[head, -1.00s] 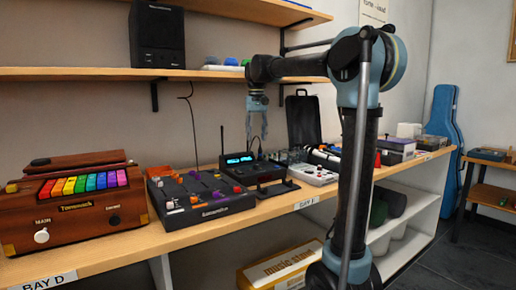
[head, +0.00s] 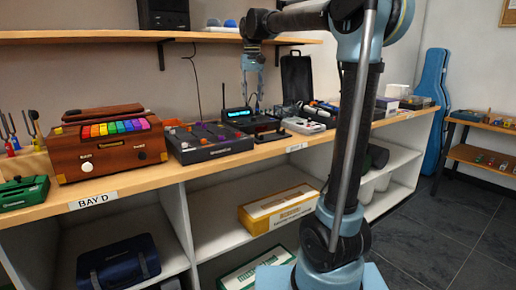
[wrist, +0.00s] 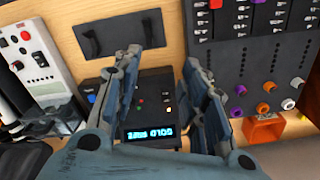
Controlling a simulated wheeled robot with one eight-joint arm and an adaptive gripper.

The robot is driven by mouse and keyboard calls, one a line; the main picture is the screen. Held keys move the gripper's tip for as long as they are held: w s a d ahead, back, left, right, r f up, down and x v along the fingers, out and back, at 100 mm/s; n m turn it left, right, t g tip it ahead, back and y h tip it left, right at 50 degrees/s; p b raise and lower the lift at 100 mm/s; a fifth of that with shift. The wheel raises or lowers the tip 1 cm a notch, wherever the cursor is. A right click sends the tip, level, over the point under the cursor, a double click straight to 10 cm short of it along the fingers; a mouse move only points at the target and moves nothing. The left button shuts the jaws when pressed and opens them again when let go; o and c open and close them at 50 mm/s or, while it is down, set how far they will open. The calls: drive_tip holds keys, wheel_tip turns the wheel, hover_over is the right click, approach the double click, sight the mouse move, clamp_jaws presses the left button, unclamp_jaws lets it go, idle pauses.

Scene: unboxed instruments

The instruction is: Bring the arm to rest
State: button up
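My arm reaches from its upright column over the workbench and bends down at its end. My gripper (head: 253,88) hangs above the bench in the head view, over a small black unit with a lit blue display (head: 238,113). In the wrist view my gripper (wrist: 160,65) has its two fingers spread with nothing held between them. The black display unit (wrist: 150,105) lies below and between the fingers, apart from them as far as I can tell.
A black console with knobs (head: 208,142) and a wooden instrument with coloured keys (head: 108,145) stand left on the bench. A white device (head: 303,126) is on the right. An upper shelf (head: 130,38) runs behind my arm. A yellow box (head: 278,210) lies below.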

drive_tip(key=s+d+f+m+t, duration=0.1)
drive_tip(key=s+d+f, duration=1.3)
drive_tip(key=s+d, duration=0.15)
drive_tip(key=s+d+f, duration=0.3)
drive_tip(key=s+f, duration=0.4)
drive_tip(key=f, duration=0.2)
drive_tip(key=s+d+f+m+t, duration=0.1)
drive_tip(key=s+d+f, duration=0.2)
drive_tip(key=s+f, duration=0.5)
wheel_tip(320, 180, down, 3)
drive_tip(key=shift+r, duration=0.2)
drive_tip(key=shift+w+f, duration=0.2)
drive_tip(key=shift+w, duration=0.2)
